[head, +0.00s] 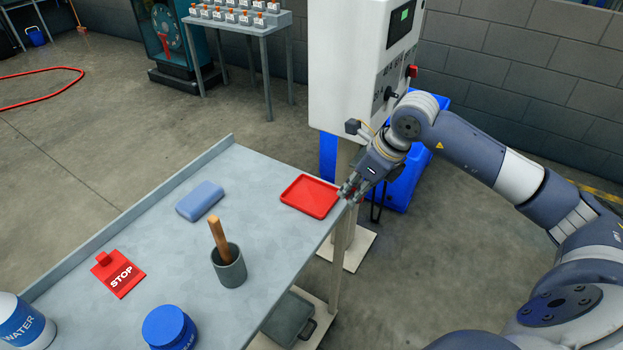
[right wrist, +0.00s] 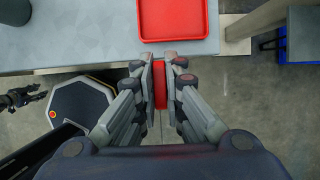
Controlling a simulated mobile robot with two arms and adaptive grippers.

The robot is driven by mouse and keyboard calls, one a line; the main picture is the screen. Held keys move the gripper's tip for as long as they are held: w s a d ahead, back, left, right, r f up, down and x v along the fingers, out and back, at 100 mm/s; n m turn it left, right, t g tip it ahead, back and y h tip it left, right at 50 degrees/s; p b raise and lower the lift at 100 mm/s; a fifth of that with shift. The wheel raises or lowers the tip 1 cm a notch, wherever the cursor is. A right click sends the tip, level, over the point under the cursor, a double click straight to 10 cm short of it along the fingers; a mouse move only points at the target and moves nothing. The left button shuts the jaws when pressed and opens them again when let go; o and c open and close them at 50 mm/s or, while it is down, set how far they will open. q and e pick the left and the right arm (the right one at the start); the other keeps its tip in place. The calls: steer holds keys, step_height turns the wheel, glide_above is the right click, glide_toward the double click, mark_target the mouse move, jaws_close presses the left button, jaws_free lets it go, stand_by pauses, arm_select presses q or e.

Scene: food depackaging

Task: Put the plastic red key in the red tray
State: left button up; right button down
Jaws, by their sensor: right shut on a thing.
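The red tray (head: 311,196) lies flat on the grey table at its right edge. It also shows at the top of the right wrist view (right wrist: 178,22). My right gripper (head: 348,190) is just off the table's edge, beside the tray's right corner. In the right wrist view my right gripper (right wrist: 166,85) is shut on a narrow red piece, the plastic red key (right wrist: 160,88), held upright between the fingers, apart from the tray. Much of the key is hidden by the fingers. A dark shape at the left edge there looks like my left gripper (right wrist: 22,97), its fingers unclear.
On the grey table (head: 165,250) are a blue block (head: 200,201), a grey cup (head: 229,267) with a wooden handle, a red STOP sign (head: 118,273), a blue-lidded jar (head: 169,328) and a WATER container (head: 22,325). A white control cabinet (head: 345,70) stands behind the tray.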

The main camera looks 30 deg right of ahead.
steer(key=w+a+p, duration=0.1)
steer(key=w, duration=0.3)
steer(key=w+a+f+p, duration=0.1)
steer(key=w, duration=0.2)
steer(key=w+a+p, duration=0.2)
steer(key=w, duration=0.2)
steer(key=shift+w+a+f, duration=0.1)
steer(key=shift+w+f, duration=0.05)
steer(key=shift+w, duration=0.2)
step_height(320, 180, down, 3)
steer(key=shift+r+p, duration=0.1)
steer(key=shift+p, duration=0.65)
steer(key=shift+f, duration=0.3)
steer(key=shift+f, duration=0.1)
steer(key=c, duration=2.1)
jaws_free()
steer(key=shift+f+b, duration=0.1)
steer(key=shift+b, duration=0.2)
steer(key=o, duration=0.4)
